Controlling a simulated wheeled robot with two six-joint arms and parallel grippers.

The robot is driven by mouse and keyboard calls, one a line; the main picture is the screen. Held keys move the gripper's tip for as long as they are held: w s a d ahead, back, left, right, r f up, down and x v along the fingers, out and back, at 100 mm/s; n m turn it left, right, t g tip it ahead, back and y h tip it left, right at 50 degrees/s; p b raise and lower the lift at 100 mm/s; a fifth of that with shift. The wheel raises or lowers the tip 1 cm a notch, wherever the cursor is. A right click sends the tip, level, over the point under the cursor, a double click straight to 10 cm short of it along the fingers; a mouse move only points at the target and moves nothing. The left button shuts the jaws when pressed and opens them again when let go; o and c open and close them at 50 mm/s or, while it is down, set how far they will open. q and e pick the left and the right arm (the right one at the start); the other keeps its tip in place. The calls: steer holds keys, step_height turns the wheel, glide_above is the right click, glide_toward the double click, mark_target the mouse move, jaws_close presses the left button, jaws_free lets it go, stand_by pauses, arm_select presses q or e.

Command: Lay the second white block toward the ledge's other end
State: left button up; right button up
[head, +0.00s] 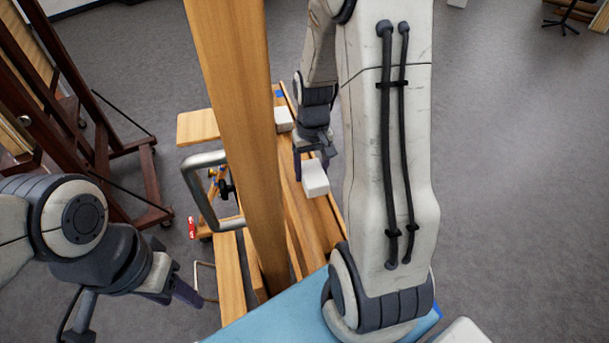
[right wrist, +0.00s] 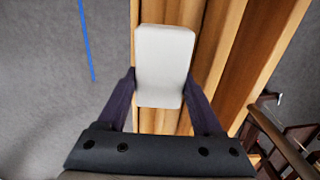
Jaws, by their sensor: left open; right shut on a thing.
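One white block (head: 284,119) lies at the far end of the wooden ledge (head: 325,226), beside the upright beam. The second white block (head: 314,180) is between the fingers of my right gripper (head: 314,163), over the nearer stretch of the ledge. In the right wrist view this block (right wrist: 165,62) sits lengthwise between the two dark fingers, above wooden strips. I cannot tell whether it touches the wood. My right gripper is shut on it. My left gripper (head: 184,291) is open and empty at the lower left, away from the ledge.
A thick wooden beam (head: 235,110) rises left of the ledge, with a metal handle (head: 198,190) beside it. A blue surface (head: 285,315) lies at the near end. A dark wooden easel frame (head: 120,165) stands at the left. Grey floor (head: 520,180) is open at right.

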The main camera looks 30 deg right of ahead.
mark_target(306, 165)
steer(key=shift+w+a+f, duration=0.25)
steer(key=shift+w+f, duration=0.25)
steer(key=shift+w, duration=0.3)
steer(key=shift+f+p, duration=0.4)
steer(key=shift+f, duration=1.65)
steer(key=shift+f, duration=0.1)
steer(key=shift+f, duration=0.15)
steer(key=o, duration=1)
steer(key=shift+o, duration=0.2)
step_height(306, 165, up, 12)
steer(key=shift+r, duration=0.25)
